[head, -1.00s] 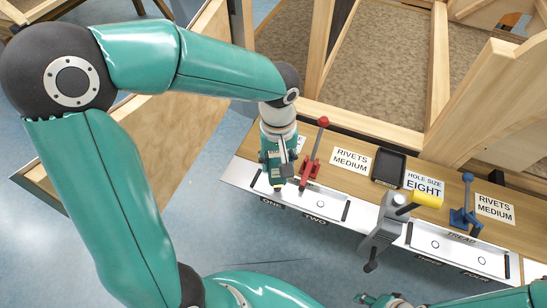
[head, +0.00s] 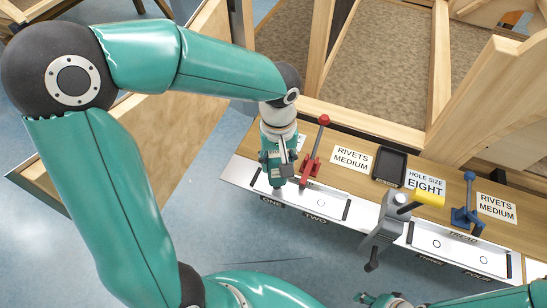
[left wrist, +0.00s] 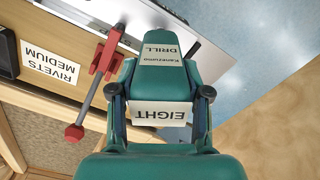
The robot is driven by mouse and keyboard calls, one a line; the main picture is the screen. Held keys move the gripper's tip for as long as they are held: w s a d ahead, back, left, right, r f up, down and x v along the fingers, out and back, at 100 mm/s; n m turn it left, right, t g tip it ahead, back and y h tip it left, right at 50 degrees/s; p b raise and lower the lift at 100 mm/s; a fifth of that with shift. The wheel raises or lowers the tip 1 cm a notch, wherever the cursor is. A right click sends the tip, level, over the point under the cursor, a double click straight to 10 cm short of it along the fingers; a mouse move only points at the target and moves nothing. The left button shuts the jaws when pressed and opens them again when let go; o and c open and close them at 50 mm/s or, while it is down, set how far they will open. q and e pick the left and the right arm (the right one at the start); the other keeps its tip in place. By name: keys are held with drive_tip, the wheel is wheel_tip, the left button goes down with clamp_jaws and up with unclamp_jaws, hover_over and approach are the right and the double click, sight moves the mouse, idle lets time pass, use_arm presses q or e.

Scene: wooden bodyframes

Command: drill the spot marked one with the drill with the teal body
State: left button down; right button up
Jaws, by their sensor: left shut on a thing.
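The drill with the teal body (left wrist: 160,62) fills the middle of the left wrist view, with a DRILL label and an EIGHT label on it. My left gripper (left wrist: 160,100) is shut on it, one finger on each side. In the head view, the left gripper (head: 277,158) holds the drill upright over the left end of the metal strip. The drill's lower end is just behind the label ONE (head: 271,200). The drill covers the spot there, and I cannot tell whether its tip touches the strip. Part of my right arm shows at the bottom right, its gripper (head: 372,298) unclear.
A red-handled clamp (head: 313,152) stands close right of the drill. Farther right are a black tray (head: 389,166), a grey tool with a yellow part (head: 385,232) and a blue-handled clamp (head: 467,208). The wooden frame (head: 365,123) rises behind the bench.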

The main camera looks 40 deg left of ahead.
sight(278, 153)
use_arm(q)
drive_tip(key=shift+f, duration=0.3)
drive_tip(key=shift+r, duration=0.5)
idle(0.4)
drive_tip(key=shift+r+p, duration=0.85)
drive_tip(key=shift+r, duration=0.5)
drive_tip(key=shift+r+p, duration=2.15)
drive_tip(key=shift+r, duration=0.3)
drive_tip(key=shift+s+f, duration=0.1)
